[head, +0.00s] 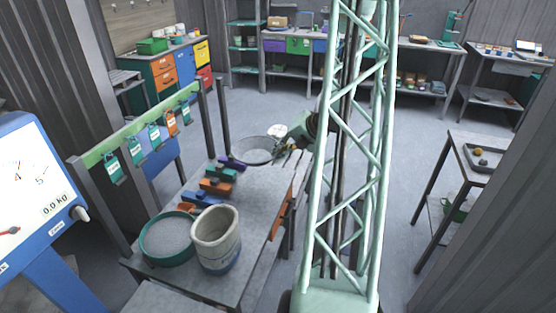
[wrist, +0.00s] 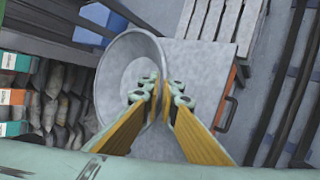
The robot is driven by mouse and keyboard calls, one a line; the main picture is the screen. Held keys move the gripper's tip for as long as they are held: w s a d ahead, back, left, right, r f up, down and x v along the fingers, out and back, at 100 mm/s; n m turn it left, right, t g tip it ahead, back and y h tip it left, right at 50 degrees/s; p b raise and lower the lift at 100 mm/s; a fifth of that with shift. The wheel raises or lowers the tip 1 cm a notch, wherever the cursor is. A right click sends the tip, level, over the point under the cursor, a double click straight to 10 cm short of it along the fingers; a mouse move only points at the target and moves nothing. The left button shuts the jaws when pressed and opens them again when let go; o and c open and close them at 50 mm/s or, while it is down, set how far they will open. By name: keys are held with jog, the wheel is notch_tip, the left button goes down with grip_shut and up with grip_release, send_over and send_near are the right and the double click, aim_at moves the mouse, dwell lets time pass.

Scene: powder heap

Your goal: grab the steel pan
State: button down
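The steel pan (head: 254,151) is a round, shallow grey pan at the far end of the grey workbench (head: 252,198). In the wrist view the pan (wrist: 122,62) fills the left middle, and its rim runs up to the narrow gap between my fingers. My gripper (head: 286,150) comes in from the right side of the pan. In the wrist view the yellow fingers of my gripper (wrist: 162,84) are close together, with the near right rim between them. I cannot tell whether the pan rests on the bench or hangs just above it.
Several coloured blocks (head: 216,186) lie on the bench nearer to me. A green-rimmed round sieve (head: 167,238) and a pale bucket (head: 216,240) stand at its near end. A rail with hanging tags (head: 135,150) runs along the left.

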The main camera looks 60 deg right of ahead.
notch_tip(320, 180, up, 12)
jog(key=p, duration=0.2)
jog(key=shift+f+p, duration=0.15)
jog(key=shift+p, duration=0.25)
